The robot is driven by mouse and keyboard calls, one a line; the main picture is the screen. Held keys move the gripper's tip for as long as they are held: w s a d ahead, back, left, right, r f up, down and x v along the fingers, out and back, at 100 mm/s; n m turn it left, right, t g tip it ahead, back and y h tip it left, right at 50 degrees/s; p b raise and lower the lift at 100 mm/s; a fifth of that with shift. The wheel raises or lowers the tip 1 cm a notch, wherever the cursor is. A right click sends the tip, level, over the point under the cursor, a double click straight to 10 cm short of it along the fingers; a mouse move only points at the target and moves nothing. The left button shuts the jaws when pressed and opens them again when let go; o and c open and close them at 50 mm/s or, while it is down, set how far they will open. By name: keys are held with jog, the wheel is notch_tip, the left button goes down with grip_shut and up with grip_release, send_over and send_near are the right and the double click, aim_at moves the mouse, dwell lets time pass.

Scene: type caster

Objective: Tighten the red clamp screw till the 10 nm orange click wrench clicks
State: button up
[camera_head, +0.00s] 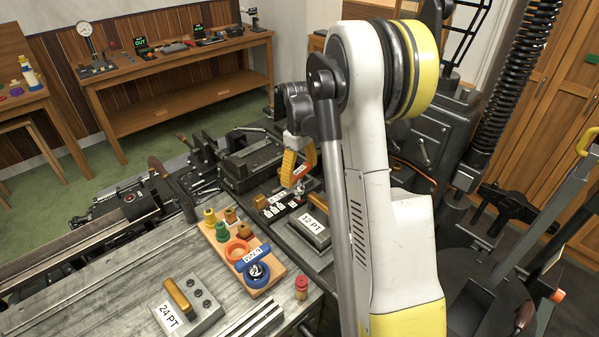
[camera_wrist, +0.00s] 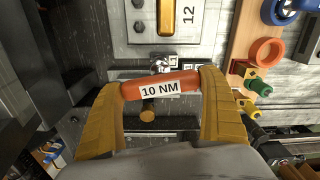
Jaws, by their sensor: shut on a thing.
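The orange click wrench (camera_wrist: 160,87), labelled 10 NM, lies across between the two yellow fingers of my gripper (camera_wrist: 161,84) in the wrist view. The fingers are shut on its two ends. In the head view my gripper (camera_head: 297,160) hangs over the cluttered part of the bench, with the orange-red wrench (camera_head: 302,174) at its tips. A small shiny metal part (camera_wrist: 160,65) shows just beyond the wrench in the wrist view. I cannot tell whether the wrench touches it. I cannot make out the red clamp screw for certain; the wrench and my arm may hide it.
A block labelled 12 PT (camera_head: 314,230) stands close to my gripper. A wooden rack (camera_head: 268,287) with coloured rings, a 24 PT block (camera_head: 205,322) and a small red-capped item (camera_head: 301,288) are nearer. A dark machine vise (camera_head: 250,163) lies left of my gripper.

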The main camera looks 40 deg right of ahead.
jog(key=shift+f+b, duration=0.35)
jog(key=shift+f, duration=0.25)
